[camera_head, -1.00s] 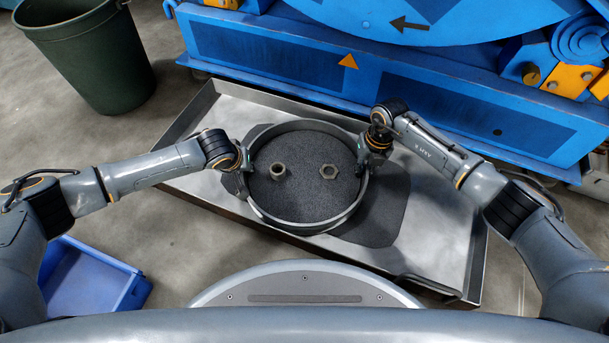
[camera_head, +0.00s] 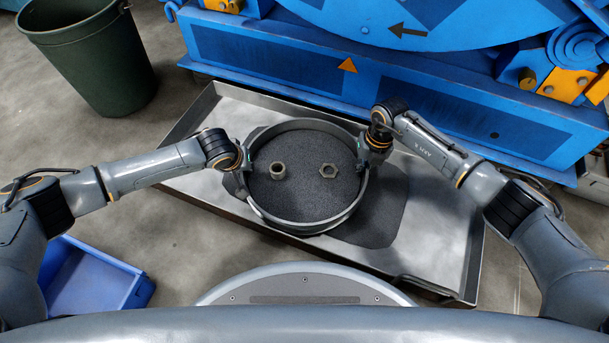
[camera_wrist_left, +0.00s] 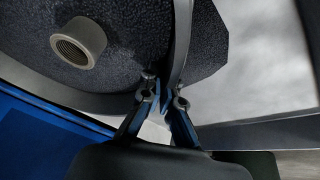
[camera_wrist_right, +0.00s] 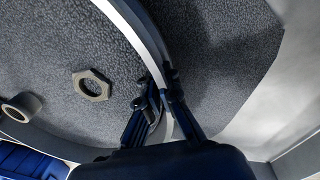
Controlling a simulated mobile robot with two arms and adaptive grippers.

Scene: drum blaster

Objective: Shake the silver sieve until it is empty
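The round silver sieve (camera_head: 307,222) is held level over the metal tray, between my two grippers. Dark grey grit (camera_head: 310,198) shows across its inside. A threaded bushing (camera_head: 277,171) and a hex nut (camera_head: 328,171) lie in it, left and right of the middle. My left gripper (camera_head: 246,172) is shut on the sieve's left rim; the left wrist view shows its fingers on both sides of the rim (camera_wrist_left: 181,40). My right gripper (camera_head: 366,160) is shut on the right rim, which also shows in the right wrist view (camera_wrist_right: 150,55).
The metal tray (camera_head: 440,235) lies under the sieve, with dark grit (camera_head: 385,215) spread on it. A blue machine (camera_head: 270,62) stands behind it. A green bin (camera_head: 95,60) is at the upper left and a blue crate (camera_head: 90,280) at the lower left.

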